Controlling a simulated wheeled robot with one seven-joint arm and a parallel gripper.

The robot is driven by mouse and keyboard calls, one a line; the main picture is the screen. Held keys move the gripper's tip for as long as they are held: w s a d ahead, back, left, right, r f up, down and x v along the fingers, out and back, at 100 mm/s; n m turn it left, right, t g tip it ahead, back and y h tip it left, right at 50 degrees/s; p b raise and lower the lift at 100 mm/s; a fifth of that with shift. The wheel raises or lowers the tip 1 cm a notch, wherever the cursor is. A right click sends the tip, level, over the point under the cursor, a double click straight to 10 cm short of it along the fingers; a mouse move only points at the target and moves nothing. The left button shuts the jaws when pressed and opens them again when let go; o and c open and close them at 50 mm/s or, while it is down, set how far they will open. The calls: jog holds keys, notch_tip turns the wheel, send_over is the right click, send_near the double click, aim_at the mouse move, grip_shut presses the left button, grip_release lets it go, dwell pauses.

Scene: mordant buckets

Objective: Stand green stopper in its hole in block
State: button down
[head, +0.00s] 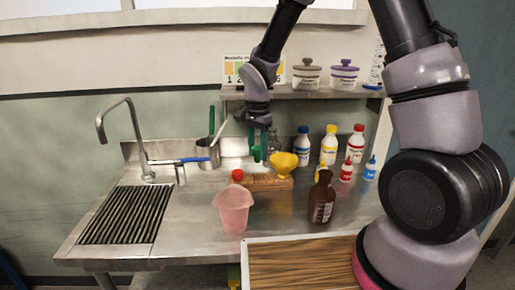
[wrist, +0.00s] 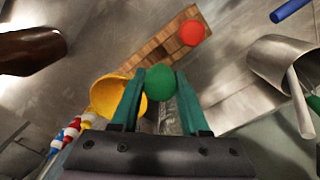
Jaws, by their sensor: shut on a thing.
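My gripper (head: 259,153) hangs above the bench, just behind the wooden block (head: 262,183). In the wrist view its two green fingers are shut on the green stopper (wrist: 161,82), whose round top shows between the tips. The stopper cannot be told apart from the green fingers in the head view. The block (wrist: 160,42) lies beyond the fingers in the wrist view. A red stopper (head: 238,175) stands at the block's left end; it also shows in the wrist view (wrist: 192,32). A yellow funnel (head: 283,162) is at the block's right end. The green stopper's hole cannot be made out.
A pink beaker (head: 233,209) stands in front of the block, and a brown bottle (head: 322,198) at right. A glass vessel (head: 273,145) is close behind the gripper. A metal pot (head: 207,154) stands left; several capped bottles stand right. A shelf (head: 305,93) is above.

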jog(key=shift+s+f, duration=0.1)
jog(key=shift+f, duration=3.75)
jog(key=shift+f, duration=0.1)
jog(key=shift+c, duration=2)
grip_release()
jog(key=shift+o, duration=0.4)
jog(key=shift+s+f, duration=0.1)
jog(key=shift+d, duration=0.1)
jog(key=r, duration=1.1)
jog(key=shift+w+a+r, duration=0.2)
jog(key=shift+a, duration=0.05)
